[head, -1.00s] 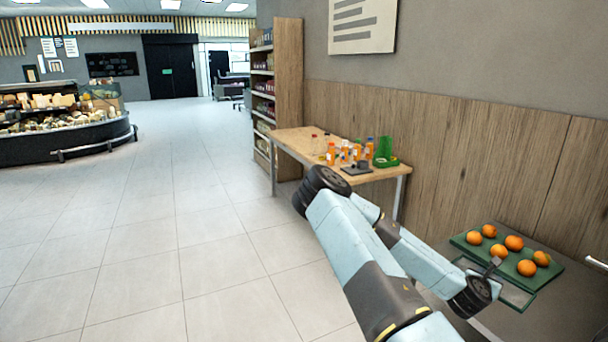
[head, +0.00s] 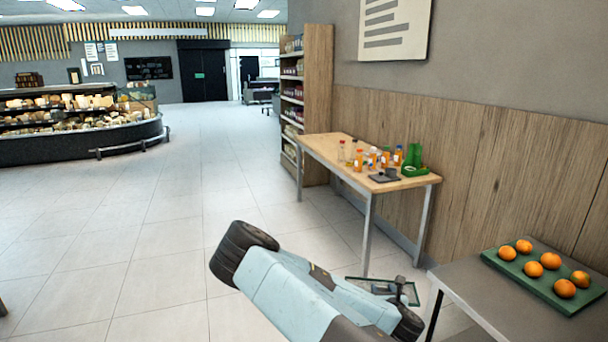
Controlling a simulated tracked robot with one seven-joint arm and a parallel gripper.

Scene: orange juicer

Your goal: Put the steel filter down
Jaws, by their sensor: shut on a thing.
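The steel filter (head: 380,289) looks like a thin, flat, rectangular panel with a dark green edge and a see-through middle. My gripper (head: 400,287) is shut on it, at its right part as far as I can tell. The panel is held about level in the air, in front of the gap between the grey table (head: 470,300) and the wooden table (head: 322,150). It appears apart from both tables. The exact grip is small and partly hidden by my wrist.
A green tray (head: 500,262) with several oranges (head: 533,269) lies on the grey table. The wooden table holds several bottles (head: 359,160), a dark flat item (head: 384,178) and a green holder (head: 414,163) at its right end; its left front is bare. Open tiled floor (head: 150,230) lies left.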

